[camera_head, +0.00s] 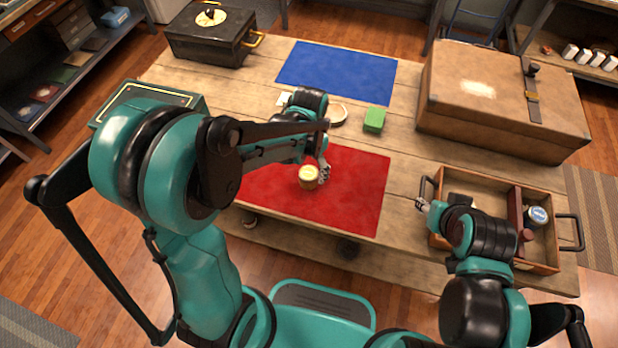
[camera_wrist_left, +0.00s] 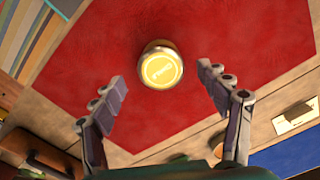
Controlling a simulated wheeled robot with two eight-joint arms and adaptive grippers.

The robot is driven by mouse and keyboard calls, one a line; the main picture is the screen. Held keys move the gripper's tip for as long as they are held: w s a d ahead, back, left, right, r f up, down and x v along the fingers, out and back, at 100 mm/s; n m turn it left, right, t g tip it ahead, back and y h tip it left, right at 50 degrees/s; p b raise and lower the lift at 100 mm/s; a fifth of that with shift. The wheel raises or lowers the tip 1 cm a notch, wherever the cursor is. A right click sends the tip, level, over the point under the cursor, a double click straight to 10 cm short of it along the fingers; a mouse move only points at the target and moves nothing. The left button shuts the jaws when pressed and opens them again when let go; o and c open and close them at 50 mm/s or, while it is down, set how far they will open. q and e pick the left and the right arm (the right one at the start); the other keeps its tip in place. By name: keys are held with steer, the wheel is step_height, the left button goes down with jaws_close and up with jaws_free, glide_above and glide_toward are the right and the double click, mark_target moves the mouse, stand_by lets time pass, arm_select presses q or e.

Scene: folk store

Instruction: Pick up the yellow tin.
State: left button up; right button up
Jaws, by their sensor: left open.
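The yellow tin (camera_head: 308,177) stands upright on the red mat (camera_head: 358,205) on the wooden table. It also shows in the left wrist view (camera_wrist_left: 161,66), its round yellow lid facing the camera, ahead of and between the finger lines. My left gripper (camera_head: 324,172) is just to the right of the tin in the head view. In the left wrist view its two fingers (camera_wrist_left: 160,88) are spread wide with nothing between them, and the tin is beyond the tips. My right gripper (camera_head: 424,204) is by the left side of the wooden tray, and its jaws are too small to judge.
A wooden tray (camera_head: 472,178) with a tin and other items stands at the right. A large brown case (camera_head: 490,105) is behind it. A green block (camera_head: 374,120), a blue mat (camera_head: 335,72) and a black box (camera_head: 205,45) lie toward the back. The red mat is otherwise clear.

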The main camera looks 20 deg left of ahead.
mark_target(309, 172)
arm_select(q)
step_height(309, 172, down, 4)
steer(key=shift+a+f+b, duration=0.1)
steer(key=shift+f+b, duration=0.15)
steer(key=shift+b, duration=0.8)
steer(key=shift+r, duration=0.1)
steer(key=c, duration=1.3)
steer(key=shift+r, duration=0.15)
